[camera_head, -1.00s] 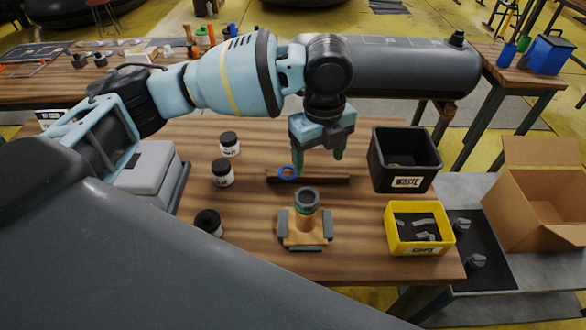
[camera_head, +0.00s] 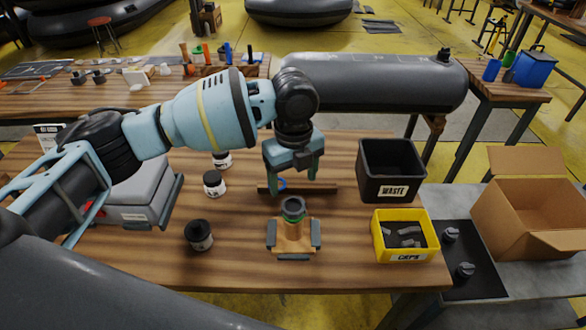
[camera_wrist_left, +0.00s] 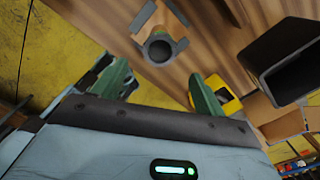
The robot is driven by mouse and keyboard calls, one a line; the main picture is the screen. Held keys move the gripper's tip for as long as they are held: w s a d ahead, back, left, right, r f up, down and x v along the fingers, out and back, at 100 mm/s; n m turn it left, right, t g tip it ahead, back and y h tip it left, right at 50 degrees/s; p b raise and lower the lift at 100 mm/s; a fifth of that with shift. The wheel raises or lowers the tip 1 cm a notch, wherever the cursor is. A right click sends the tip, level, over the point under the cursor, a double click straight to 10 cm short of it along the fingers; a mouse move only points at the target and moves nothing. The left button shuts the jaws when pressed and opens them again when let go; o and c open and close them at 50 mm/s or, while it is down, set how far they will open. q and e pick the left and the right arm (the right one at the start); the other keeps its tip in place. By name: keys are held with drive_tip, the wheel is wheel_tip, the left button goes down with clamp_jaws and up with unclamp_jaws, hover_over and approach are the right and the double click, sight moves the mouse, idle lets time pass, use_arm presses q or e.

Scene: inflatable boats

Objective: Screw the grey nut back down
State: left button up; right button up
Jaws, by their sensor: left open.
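The grey nut (camera_head: 293,206) sits on top of an upright post in a wooden stand (camera_head: 292,238) with grey pads, with a thin green band just under the nut. My left gripper (camera_head: 292,186) is open and empty, green fingers apart, behind and above the nut in the head view. It does not touch the nut. My right gripper is not in view.
A blue ring (camera_head: 282,184) is at a dark wooden rail (camera_head: 325,189) behind the stand. A black WASTE bin (camera_head: 391,172) and a yellow CAPS box (camera_head: 405,237) stand to the right. Several dark-lidded jars (camera_head: 199,235) stand left. Bare tabletop lies around the stand.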

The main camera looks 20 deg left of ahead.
sight(293, 206)
use_arm(q)
wheel_tip(293, 206, down, 5)
drive_tip(key=shift+r+b, duration=0.1)
drive_tip(key=shift+b, duration=0.45)
drive_tip(key=shift+f, duration=1.35)
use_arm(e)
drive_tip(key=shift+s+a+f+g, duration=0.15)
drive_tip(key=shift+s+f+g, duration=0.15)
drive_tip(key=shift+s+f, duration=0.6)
use_arm(q)
drive_tip(key=c, duration=0.8)
drive_tip(key=shift+c, duration=1.1)
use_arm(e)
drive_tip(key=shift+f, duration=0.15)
use_arm(q)
drive_tip(key=shift+f, duration=0.1)
drive_tip(key=m+b, duration=0.1)
drive_tip(key=m, duration=0.4)
drive_tip(key=shift+m, duration=0.4)
drive_tip(key=shift+c, duration=0.2)
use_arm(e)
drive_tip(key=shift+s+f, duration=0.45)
